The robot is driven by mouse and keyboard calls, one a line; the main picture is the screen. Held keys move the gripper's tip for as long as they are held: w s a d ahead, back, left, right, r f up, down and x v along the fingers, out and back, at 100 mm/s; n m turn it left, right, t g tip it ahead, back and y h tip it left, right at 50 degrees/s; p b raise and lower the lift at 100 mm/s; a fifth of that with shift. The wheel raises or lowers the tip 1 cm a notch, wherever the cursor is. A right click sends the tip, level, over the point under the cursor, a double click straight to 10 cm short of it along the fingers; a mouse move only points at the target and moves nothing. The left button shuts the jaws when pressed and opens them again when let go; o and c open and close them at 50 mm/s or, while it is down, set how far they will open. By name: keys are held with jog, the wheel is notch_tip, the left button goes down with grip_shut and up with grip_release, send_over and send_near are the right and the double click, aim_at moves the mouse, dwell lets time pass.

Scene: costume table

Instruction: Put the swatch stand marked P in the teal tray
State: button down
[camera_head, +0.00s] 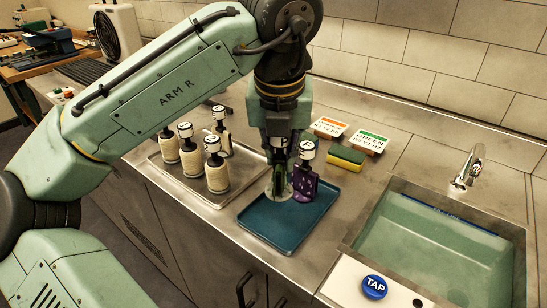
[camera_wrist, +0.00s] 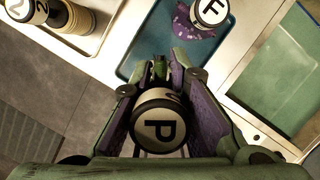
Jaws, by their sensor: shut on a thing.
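My gripper (camera_head: 277,150) is shut on the swatch stand marked P (camera_wrist: 163,130), whose round white cap faces the wrist camera. In the head view the stand hangs upright below my gripper, at the back left part of the teal tray (camera_head: 283,232). I cannot tell whether its base touches the tray. The teal tray also shows in the wrist view (camera_wrist: 138,62). A swatch stand marked F (camera_head: 304,186) with purple cloth stands at the tray's back, just right of the held stand; it also shows in the wrist view (camera_wrist: 208,14).
A grey metal tray (camera_head: 213,199) on the left holds several cream stands with marked caps. A sink (camera_head: 425,262) and blue TAP button (camera_head: 374,286) are on the right.

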jog(key=shift+f+b, duration=2.6)
jog(key=shift+f, duration=0.85)
jog(key=shift+f+b, duration=0.35)
jog(key=shift+f, duration=0.15)
jog(key=c, duration=1.5)
grip_release()
jog(key=shift+o, duration=0.5)
jog(key=o, duration=0.3)
jog(key=shift+o, duration=0.2)
jog(key=shift+r, duration=0.2)
